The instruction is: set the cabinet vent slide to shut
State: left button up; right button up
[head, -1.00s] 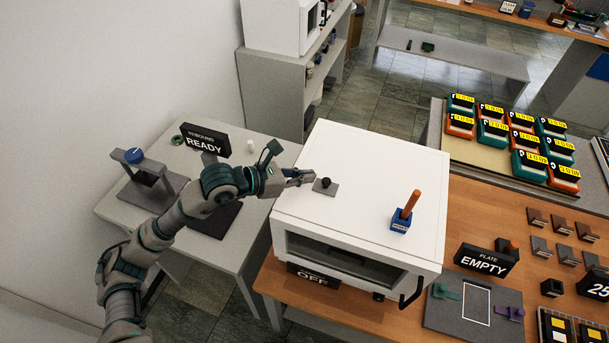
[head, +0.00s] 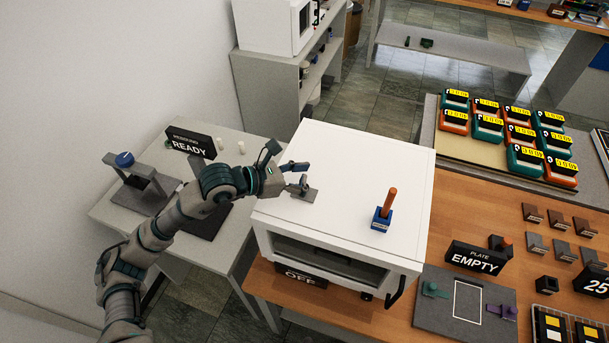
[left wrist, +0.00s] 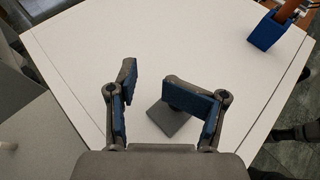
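The white cabinet (head: 345,170) stands on the wooden bench. On its top is the vent slide's small grey plate (head: 310,195), which also shows in the left wrist view (left wrist: 170,122). My left gripper (head: 303,175) is over this plate. In the left wrist view its two fingers (left wrist: 162,95) are spread apart with white cabinet top between them. The right-hand finger covers part of the plate. The slide's dark knob is hidden or merges with the fingers, so I cannot tell its position or whether a finger touches it. My right gripper is out of view.
A blue block with an orange stick (head: 382,218) stands on the cabinet top, right of the slide; it shows in the left wrist view (left wrist: 275,30). A press (head: 128,165) and a READY sign (head: 190,143) are on the left table. An OFF sign (head: 300,278) is below the cabinet front.

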pick_arm(q)
jog(key=shift+a+f, duration=0.15)
jog(key=shift+a, duration=0.05)
jog(key=shift+v, duration=0.95)
jog(key=shift+s+a, duration=0.1)
jog(key=shift+a, duration=0.55)
jog(key=shift+r+b+v, duration=0.25)
jog(key=shift+b+v, duration=0.05)
jog(key=shift+v, duration=1.25)
jog(key=shift+b+v, duration=0.4)
jog(key=shift+v, duration=1.85)
jog(key=b+v, duration=0.2)
jog(key=v, duration=0.7)
jog(key=shift+s+r+b, duration=0.15)
jog(key=shift+r+b, duration=0.15)
jog(key=shift+b, duration=0.1)
jog(key=shift+a, duration=0.15)
